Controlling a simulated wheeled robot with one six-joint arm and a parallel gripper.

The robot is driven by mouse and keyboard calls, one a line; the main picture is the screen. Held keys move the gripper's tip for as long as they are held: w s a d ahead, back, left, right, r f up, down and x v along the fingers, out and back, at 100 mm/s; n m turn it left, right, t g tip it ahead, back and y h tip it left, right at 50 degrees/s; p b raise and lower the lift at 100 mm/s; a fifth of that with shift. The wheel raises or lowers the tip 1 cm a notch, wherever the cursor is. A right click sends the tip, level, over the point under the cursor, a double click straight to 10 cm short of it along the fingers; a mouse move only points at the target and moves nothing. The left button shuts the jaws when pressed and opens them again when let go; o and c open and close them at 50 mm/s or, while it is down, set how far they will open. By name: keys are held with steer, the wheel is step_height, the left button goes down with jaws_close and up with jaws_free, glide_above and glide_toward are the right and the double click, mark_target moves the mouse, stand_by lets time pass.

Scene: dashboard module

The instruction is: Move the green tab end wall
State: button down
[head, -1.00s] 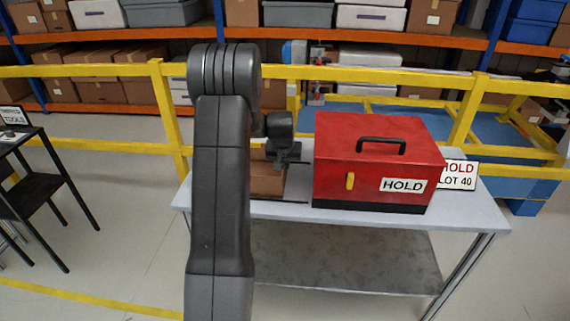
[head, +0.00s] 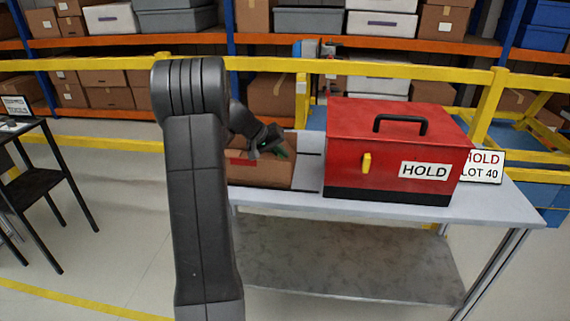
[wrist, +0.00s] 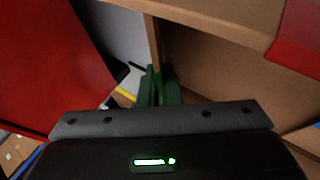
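A brown open cardboard box (head: 262,175) stands on the table, left of the red case. A green piece (head: 282,151), apparently the tab, shows at the box's right end. In the wrist view, green parts (wrist: 167,86) sit at the end wall's upper edge (wrist: 151,42), close together in the middle. My gripper (head: 272,143) reaches down to this end wall from the left. My fingers cannot be told apart from the green tab, so whether they grip it is unclear. My arm hides the box's left part.
A red case (head: 395,150) marked HOLD, with a black handle, stands close on the right; it also fills the left of the wrist view (wrist: 45,70). A HOLD LOT 40 sign (head: 483,166) is beside it. Yellow rails (head: 400,68) run behind. The table's right end (head: 510,205) is clear.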

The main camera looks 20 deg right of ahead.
steer(key=shift+w+a+f+n+g+h+b, duration=0.3)
steer(key=shift+a+f+g+h+b, duration=0.2)
steer(key=shift+h+b, duration=0.7)
steer(key=shift+b, duration=0.3)
steer(key=c, duration=1.6)
jaws_free()
steer(key=shift+r, duration=0.1)
steer(key=p+v, duration=0.1)
steer(key=v, duration=1.2)
steer(key=shift+a+r, duration=0.2)
steer(key=shift+r, duration=0.05)
